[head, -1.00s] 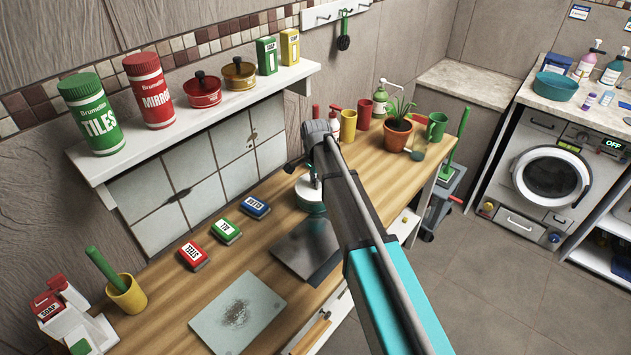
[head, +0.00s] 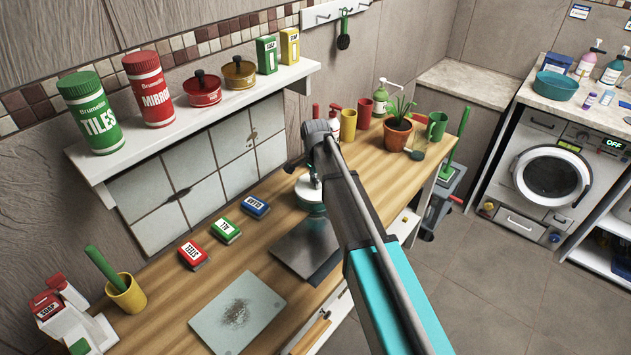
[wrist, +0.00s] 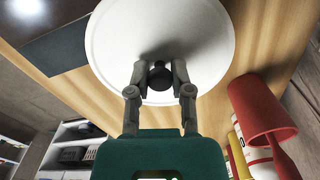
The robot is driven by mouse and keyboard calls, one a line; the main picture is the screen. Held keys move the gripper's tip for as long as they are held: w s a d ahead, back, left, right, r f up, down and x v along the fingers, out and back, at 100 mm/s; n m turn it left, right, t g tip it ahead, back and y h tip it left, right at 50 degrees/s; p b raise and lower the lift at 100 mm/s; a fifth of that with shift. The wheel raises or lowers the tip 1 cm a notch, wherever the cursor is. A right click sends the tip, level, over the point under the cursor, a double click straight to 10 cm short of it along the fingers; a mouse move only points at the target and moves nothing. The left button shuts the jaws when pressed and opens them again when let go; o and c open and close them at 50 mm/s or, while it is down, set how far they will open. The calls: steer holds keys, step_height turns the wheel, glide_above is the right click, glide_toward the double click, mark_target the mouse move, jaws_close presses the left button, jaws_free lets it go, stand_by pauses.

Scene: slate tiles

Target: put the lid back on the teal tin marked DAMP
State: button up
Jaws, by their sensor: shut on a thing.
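My gripper (wrist: 160,76) is shut on the dark knob of a round white lid (wrist: 150,30), which fills the top middle of the wrist view. In the head view the lid (head: 306,192) is partly covered by my arm, above the wooden worktop. A small teal patch (head: 315,211) shows just under the lid, likely the tin; most of it is hidden. No DAMP marking is readable. I cannot tell whether the lid touches the tin.
A dark slab (head: 303,247) and a pale speckled board (head: 238,312) lie on the worktop (head: 265,270). A red cup (wrist: 262,108) is right of the lid in the wrist view. A potted plant (head: 398,132) stands behind my arm. A shelf (head: 200,125) with canisters and tins overhangs the worktop.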

steer(key=o, duration=0.9)
steer(key=o, duration=0.5)
steer(key=shift+c, duration=0.2)
steer(key=shift+r, duration=0.15)
steer(key=shift+r+p, duration=3.4)
steer(key=shift+p, duration=0.1)
jaws_close()
